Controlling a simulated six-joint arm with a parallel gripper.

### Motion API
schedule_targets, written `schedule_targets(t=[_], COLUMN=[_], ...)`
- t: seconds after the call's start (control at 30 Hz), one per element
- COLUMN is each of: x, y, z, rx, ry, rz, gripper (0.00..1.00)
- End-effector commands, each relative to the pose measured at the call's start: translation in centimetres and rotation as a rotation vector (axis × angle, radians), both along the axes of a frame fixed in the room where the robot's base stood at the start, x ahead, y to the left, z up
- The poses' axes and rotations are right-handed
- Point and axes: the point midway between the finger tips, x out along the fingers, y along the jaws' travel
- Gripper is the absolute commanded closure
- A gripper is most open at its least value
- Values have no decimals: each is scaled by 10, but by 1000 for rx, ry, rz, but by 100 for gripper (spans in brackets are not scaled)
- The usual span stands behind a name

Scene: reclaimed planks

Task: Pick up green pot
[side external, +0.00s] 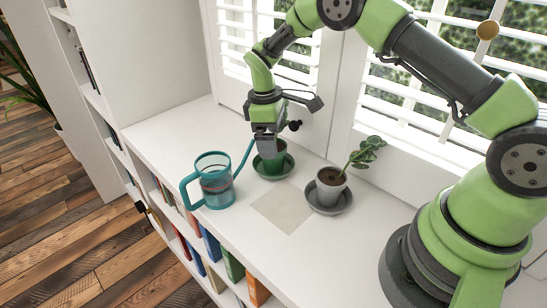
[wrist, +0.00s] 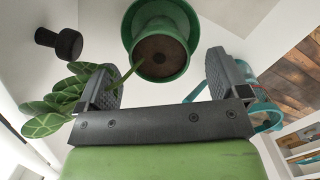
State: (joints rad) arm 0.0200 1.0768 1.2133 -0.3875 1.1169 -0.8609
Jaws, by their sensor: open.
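The green pot (side external: 272,160) stands upright in a green saucer (side external: 264,172) on the white shelf top. In the wrist view the green pot (wrist: 160,25) is at the top centre, with dark soil inside. A stem runs from it to green leaves (wrist: 60,100) beside the left finger. My gripper (side external: 266,147) is right over the pot in the side view, hiding part of it. In the wrist view my gripper (wrist: 163,85) has its fingers wide apart with nothing held. Whether a finger touches the pot cannot be told.
A teal watering can (side external: 214,183) stands left of the green pot, its spout reaching close to my gripper. A grey pot (side external: 329,193) with a plant stands in a grey saucer at right. A bare beige square (side external: 284,208) lies between them. A dark window knob (side external: 295,126) is behind.

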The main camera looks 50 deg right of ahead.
Motion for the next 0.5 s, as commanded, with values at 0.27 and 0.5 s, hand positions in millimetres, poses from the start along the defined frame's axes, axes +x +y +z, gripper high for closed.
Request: schedule_targets(t=[0.27,0.5], x=[-2,-2], y=[-2,-2], z=[-24,-23], rx=[-1,0], ry=[-1,-2], rz=[-2,-2], gripper=[7,26])
